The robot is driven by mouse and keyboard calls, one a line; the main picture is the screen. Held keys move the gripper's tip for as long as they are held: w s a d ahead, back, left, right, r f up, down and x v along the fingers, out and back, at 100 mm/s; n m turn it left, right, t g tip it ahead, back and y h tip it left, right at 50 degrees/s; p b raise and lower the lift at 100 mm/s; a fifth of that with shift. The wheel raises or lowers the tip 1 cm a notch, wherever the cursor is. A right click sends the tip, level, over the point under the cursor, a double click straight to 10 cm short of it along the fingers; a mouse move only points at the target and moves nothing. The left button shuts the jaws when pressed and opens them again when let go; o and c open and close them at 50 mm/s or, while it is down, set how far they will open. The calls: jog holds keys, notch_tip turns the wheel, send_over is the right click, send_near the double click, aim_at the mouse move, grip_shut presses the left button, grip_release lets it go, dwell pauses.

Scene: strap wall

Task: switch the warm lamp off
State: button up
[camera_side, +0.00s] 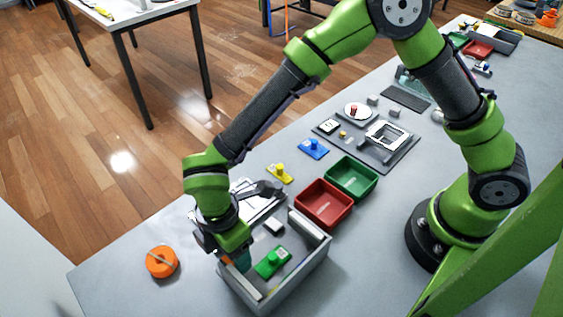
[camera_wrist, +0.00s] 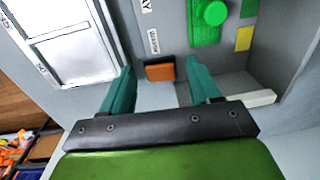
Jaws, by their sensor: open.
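I cannot identify a warm lamp or its switch for certain in either view. A dark grey panel (camera_side: 362,151) on the table carries a white square frame (camera_side: 386,135), a small white plate (camera_side: 328,127) and a small yellow knob (camera_side: 342,134); whether any is the lamp's control is unclear. My gripper (camera_side: 238,263) is low at the left side of a grey open box. In the wrist view my gripper (camera_wrist: 160,70) has its two teal fingers apart, with an orange block (camera_wrist: 160,72) showing between them. Contact with the block cannot be told.
The grey box (camera_side: 319,246) holds a green knobbed block (camera_side: 271,262) and white pieces. Red (camera_side: 324,204) and green (camera_side: 351,177) trays stand behind it. Yellow (camera_side: 280,174) and blue (camera_side: 313,148) knobbed blocks lie nearby. An orange round thing (camera_side: 162,262) sits left; table around it is clear.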

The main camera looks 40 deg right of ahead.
jog(key=shift+s+t, duration=0.1)
jog(key=shift+t, duration=0.2)
jog(key=shift+s+t, duration=0.3)
jog(key=shift+t, duration=0.7)
notch_tip(320, 180, up, 17)
jog(key=s, duration=0.2)
jog(key=d+r+m+t+y, duration=0.1)
jog(key=d+r+m, duration=0.1)
jog(key=d+m, duration=0.7)
jog(key=d+r+m+t+y, duration=0.1)
jog(key=d+m+t, duration=0.1)
jog(key=d+m, duration=0.8)
jog(key=shift+s+d+r, duration=0.15)
jog(key=shift+d+r, duration=0.2)
jog(key=shift+d, duration=2.7)
